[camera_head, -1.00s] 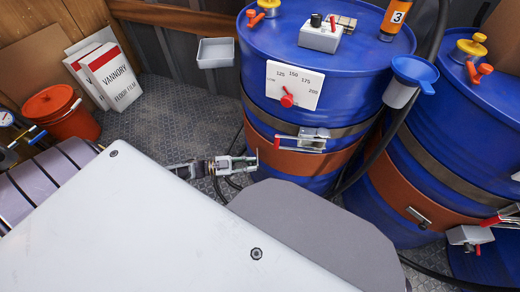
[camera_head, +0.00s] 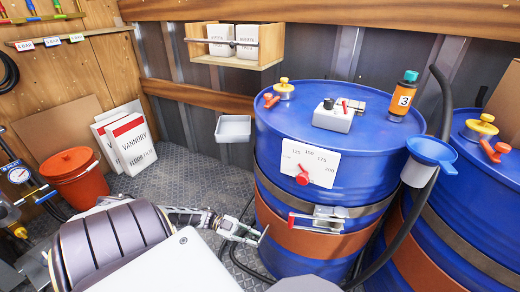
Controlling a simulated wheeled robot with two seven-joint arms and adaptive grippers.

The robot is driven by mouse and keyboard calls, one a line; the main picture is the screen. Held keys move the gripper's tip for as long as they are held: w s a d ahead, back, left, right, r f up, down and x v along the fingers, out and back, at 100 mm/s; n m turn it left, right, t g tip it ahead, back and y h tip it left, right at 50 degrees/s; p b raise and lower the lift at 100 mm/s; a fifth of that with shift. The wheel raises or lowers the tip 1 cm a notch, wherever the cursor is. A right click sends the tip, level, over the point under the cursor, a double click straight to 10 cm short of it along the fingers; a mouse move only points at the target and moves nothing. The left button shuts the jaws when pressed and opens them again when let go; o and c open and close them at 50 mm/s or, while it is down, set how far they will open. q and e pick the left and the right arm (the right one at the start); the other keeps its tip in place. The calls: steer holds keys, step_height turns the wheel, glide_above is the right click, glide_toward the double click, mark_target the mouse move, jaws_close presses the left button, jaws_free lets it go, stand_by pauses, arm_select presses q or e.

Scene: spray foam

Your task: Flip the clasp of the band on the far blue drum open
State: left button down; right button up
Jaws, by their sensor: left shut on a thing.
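The far blue drum (camera_head: 268,130) stands upright right of centre, with a dark metal band (camera_head: 368,209) around it. The band's silver clasp (camera_head: 328,214) faces me, and its red-edged lever (camera_head: 300,221) lies roughly along the drum wall. My left gripper (camera_head: 256,237) is low beside the drum, left of and slightly below the clasp. Its jaws are shut on a small thin piece (camera_head: 264,235) that I cannot identify clearly. A gap shows between the gripper and the lever. My right gripper is out of view.
On the drum lid are a grey switch box (camera_head: 332,118), an orange bottle (camera_head: 402,98) and a yellow valve (camera_head: 284,90). A blue funnel (camera_head: 431,151) and black hose hang at right, near the second drum (camera_head: 470,215).

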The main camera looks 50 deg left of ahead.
arm_select(q)
steer(key=shift+w+a+r+g, duration=0.1)
steer(key=shift+w+a+g, duration=0.15)
steer(key=shift+a+g, duration=0.05)
steer(key=c, duration=1.3)
jaws_free()
steer(key=shift+o, duration=0.3)
steer(key=shift+s, duration=0.1)
steer(key=shift+d, duration=0.1)
steer(key=v, duration=1.2)
steer(key=shift+f, duration=0.2)
steer(key=shift+s, duration=0.15)
